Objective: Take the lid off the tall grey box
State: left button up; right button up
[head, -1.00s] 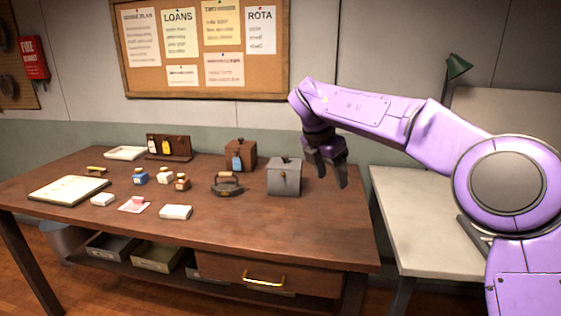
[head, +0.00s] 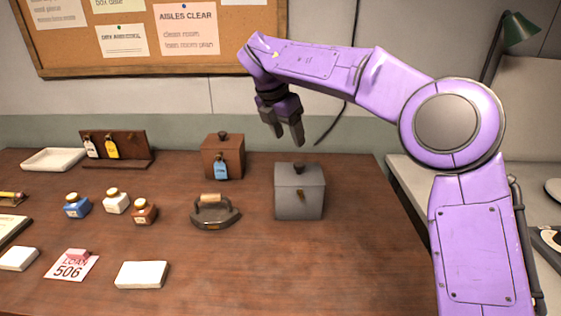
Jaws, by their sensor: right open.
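The tall grey box (head: 299,203) stands upright on the wooden table, right of the middle. Its grey lid (head: 299,176) sits on top and has a small dark knob (head: 308,165). A small brass-coloured piece shows on the box's front. My right gripper (head: 288,142) points down above and behind the lid, apart from it in the picture. Its fingers are open with nothing between them. My left gripper is not in view.
A brown box (head: 222,160) with a blue tag stands left of the grey box. A flat iron (head: 214,212) sits in front of it. The table right of the grey box is clear.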

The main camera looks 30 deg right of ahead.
aim_at(297, 163)
jog(key=f, duration=0.1)
jog(key=s+d+f, duration=0.2)
jog(key=shift+d+f, duration=0.15)
jog(key=shift+f, duration=0.25)
jog(key=w+f, duration=0.1)
jog(key=f, duration=0.2)
jog(key=w+d+f+p, duration=0.1)
jog(key=f, duration=0.1)
jog(key=shift+w+f, duration=0.1)
jog(key=shift+w, duration=0.25)
jog(key=shift+d+f, duration=0.15)
jog(key=shift+f, duration=0.1)
jog(key=shift+s+r, duration=0.25)
jog(key=shift+s, duration=0.2)
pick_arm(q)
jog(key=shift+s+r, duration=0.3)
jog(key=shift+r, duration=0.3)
pick_arm(e)
jog(key=shift+w, duration=0.1)
jog(key=c, duration=1.1)
